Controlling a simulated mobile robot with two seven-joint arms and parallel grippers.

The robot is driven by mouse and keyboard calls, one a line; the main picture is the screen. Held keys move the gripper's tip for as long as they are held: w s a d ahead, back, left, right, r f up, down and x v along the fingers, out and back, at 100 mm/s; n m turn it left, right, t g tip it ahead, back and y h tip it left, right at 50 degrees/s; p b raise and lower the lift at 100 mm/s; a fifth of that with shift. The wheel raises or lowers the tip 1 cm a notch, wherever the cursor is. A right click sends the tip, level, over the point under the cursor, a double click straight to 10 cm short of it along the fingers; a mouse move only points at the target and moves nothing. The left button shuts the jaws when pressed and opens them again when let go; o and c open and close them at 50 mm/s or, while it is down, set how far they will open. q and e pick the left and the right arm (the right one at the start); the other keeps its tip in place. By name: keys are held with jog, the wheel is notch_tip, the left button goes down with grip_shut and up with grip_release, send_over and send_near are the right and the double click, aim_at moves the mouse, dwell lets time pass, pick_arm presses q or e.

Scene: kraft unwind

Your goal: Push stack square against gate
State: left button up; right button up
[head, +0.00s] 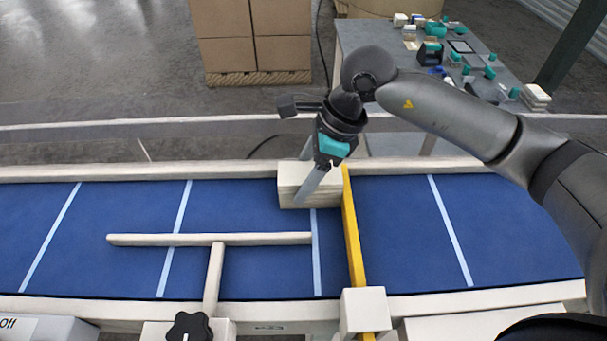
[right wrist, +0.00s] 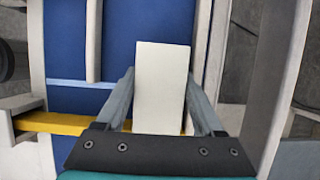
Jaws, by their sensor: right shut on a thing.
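The stack (head: 327,196) is a pale cream block of thin layers on the blue belt, against or close to the far rail. The gate (head: 353,240) is a yellow bar across the belt, directly right of the stack. I cannot tell whether they touch. My right gripper (head: 309,183) reaches down on the stack and is shut on it. In the right wrist view the stack (right wrist: 162,80) lies between the two grey fingers (right wrist: 160,90). The gate (right wrist: 60,124) passes behind its lower end there, partly hidden. My left gripper is not in view.
A cream T-shaped guide (head: 210,239) lies over the belt, nearer me and left of the gate. A black knob (head: 189,327) is at its base. The belt (head: 390,215) right of the gate is clear. Boxes (head: 250,35) and a cluttered table (head: 385,75) stand beyond.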

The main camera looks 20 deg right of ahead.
jog(key=o, duration=1.4)
jog(key=shift+a, duration=0.1)
jog(key=v, duration=1.5)
jog(key=shift+r, duration=0.1)
jog(key=shift+s, duration=0.1)
